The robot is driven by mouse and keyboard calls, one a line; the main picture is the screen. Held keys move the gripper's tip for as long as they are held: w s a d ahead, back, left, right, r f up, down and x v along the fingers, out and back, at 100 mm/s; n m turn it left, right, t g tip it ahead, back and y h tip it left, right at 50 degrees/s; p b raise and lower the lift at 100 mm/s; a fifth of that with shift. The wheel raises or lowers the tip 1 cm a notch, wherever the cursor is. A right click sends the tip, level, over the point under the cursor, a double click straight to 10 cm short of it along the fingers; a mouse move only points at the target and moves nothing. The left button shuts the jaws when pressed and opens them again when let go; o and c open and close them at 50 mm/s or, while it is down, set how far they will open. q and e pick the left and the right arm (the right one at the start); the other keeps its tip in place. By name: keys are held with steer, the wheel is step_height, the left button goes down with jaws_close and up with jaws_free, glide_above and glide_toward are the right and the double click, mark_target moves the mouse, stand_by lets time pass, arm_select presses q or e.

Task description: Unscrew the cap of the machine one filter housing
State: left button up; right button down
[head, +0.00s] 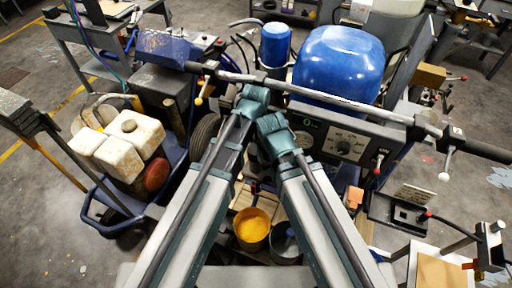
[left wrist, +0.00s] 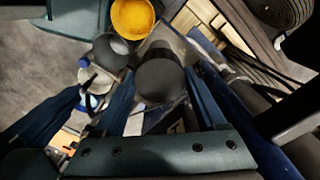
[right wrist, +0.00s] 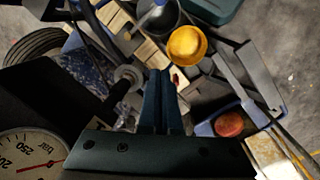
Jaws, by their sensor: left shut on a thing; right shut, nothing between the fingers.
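A dark grey round cap (left wrist: 160,80) sits between the fingers of my left gripper (left wrist: 162,98) in the left wrist view. The fingers press on its two sides, and it looks like the filter housing cap. The housing under it is mostly hidden. My right gripper (right wrist: 159,85) is shut with nothing between its fingers, above the machine's frame. In the head view my arms cover the cap and most of both grippers. The machine's blue tank (head: 340,65) and its control panel (head: 340,140) stand behind my arms.
A yellow-filled bucket (head: 251,228) and a grey bucket (head: 285,243) stand close below my arms. A handlebar (head: 330,100) crosses the machine. White containers (head: 130,135) sit on a blue cart at left. A pressure gauge (right wrist: 30,155) is close to my right gripper.

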arm_select(q)
steer(key=n, duration=0.4)
steer(key=shift+r+p, duration=0.3)
steer(key=shift+p, duration=0.05)
stand_by(0.3)
steer(key=shift+r+p, duration=0.7)
steer(key=shift+r, duration=0.05)
steer(key=shift+r, duration=0.1)
steer(key=shift+r+p, duration=2.4)
steer(key=shift+p, duration=0.15)
steer(key=shift+s+f, duration=0.1)
